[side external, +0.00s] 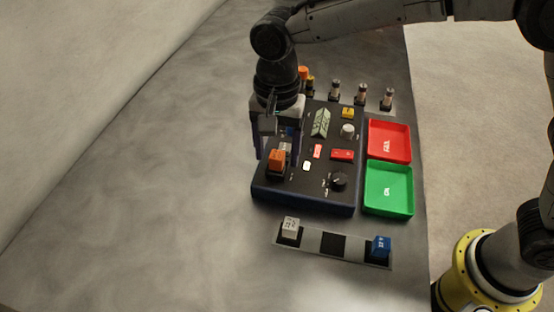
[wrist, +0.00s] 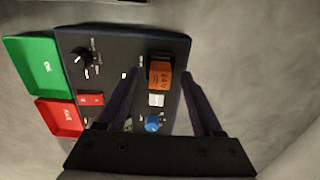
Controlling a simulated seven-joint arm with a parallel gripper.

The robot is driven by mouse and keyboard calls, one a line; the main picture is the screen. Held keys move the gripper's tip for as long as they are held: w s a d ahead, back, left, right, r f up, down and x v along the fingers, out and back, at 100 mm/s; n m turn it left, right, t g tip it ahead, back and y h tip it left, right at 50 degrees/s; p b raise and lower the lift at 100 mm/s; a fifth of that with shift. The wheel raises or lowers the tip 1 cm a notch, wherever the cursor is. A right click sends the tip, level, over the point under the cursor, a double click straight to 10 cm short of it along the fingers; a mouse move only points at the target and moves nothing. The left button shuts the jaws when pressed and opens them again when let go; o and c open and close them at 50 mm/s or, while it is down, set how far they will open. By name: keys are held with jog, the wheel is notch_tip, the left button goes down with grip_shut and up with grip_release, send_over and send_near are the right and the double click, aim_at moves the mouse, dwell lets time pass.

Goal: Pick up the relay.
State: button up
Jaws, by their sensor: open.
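An orange relay (side external: 277,157) with dark lettering sits in a black socket near the left front corner of the dark control panel (side external: 310,196). In the wrist view the orange relay (wrist: 160,76) lies between my two fingers, with space on both sides. My gripper (side external: 277,150) is open and points down over the panel's left side; the wrist view shows its fingertips (wrist: 161,74) on either side of the relay. A white relay-like block (side external: 290,226) and a blue one (side external: 381,245) stand in a strip (side external: 356,251) in front of the panel, with an empty dark slot between them.
A red tray (side external: 389,140) and a green tray (side external: 388,189) stand right of the panel. The panel carries a black knob (side external: 339,180), a red switch (side external: 342,154) and a blue knob (wrist: 153,123) close to my fingers. Several small cylindrical parts stand behind it. The table at left is clear.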

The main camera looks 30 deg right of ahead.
grip_shut()
jog(key=shift+r, duration=0.2)
dwell(0.3)
